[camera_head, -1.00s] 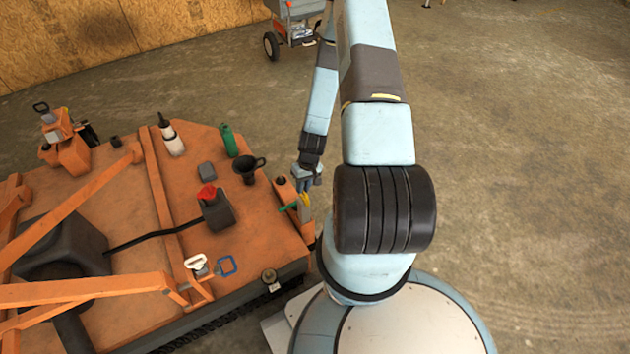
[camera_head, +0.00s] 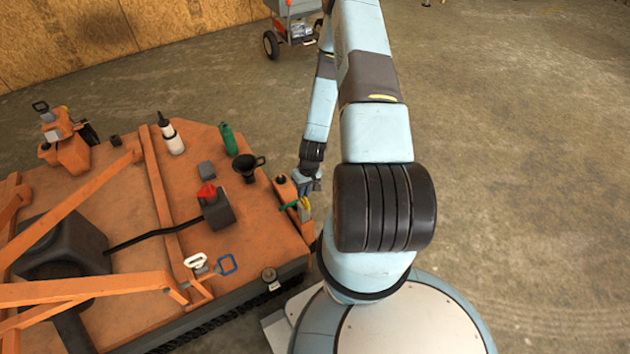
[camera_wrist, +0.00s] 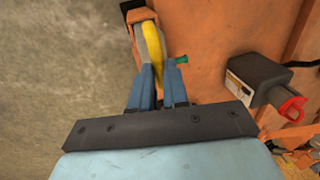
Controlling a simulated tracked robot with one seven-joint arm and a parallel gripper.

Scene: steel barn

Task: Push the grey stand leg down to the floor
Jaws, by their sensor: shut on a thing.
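The grey stand leg (camera_head: 306,214) is at the right edge of the orange deck in the head view, beside a yellow piece. In the wrist view a curved grey part of the leg (camera_wrist: 139,42) runs alongside the yellow band (camera_wrist: 154,42). My gripper (camera_wrist: 157,72) reaches it from below in that view, with its two blue fingers around the lower end of the grey and yellow piece. In the head view my gripper (camera_head: 309,186) is just above the leg and looks closed on its top. The leg's lower end and its contact with the floor are hidden.
The orange deck (camera_head: 130,220) lies to the left. A green handle (camera_head: 289,205) sticks out by the leg. A dark box with a red cap (camera_head: 216,208), a black funnel (camera_head: 247,167) and bottles stand on the deck. Open concrete floor (camera_head: 530,150) is at right.

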